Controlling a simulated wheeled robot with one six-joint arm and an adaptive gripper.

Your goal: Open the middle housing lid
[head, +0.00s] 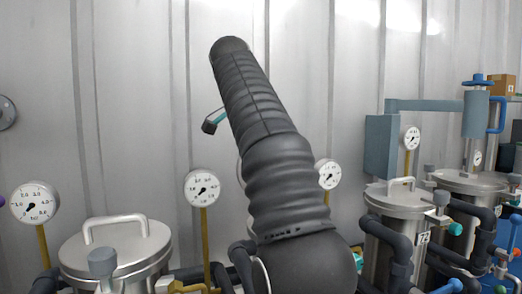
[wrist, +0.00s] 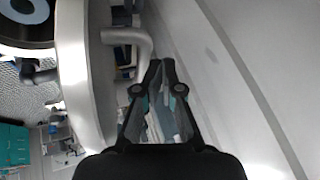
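The middle housing is largely hidden behind my arm in the head view. A grey block with a teal stem (head: 213,121) sticks out left of my arm, high above the other lids. In the wrist view, a steel lid (wrist: 90,75) stands edge-on at the left, seemingly raised, with its bent handle (wrist: 133,42) pointing right. A dark round opening (wrist: 28,30) with a pale disc lies beyond its left side. My gripper (wrist: 162,63) has its fingertips together just right of the handle, with nothing seen between them. In the head view my gripper is hidden.
A closed left housing (head: 115,250) and two closed housings at the right, one nearer (head: 397,198) and one farther (head: 470,182), flank my arm. Gauges on yellow posts, such as this one (head: 202,188), stand nearby. A corrugated wall (head: 140,110) rises behind.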

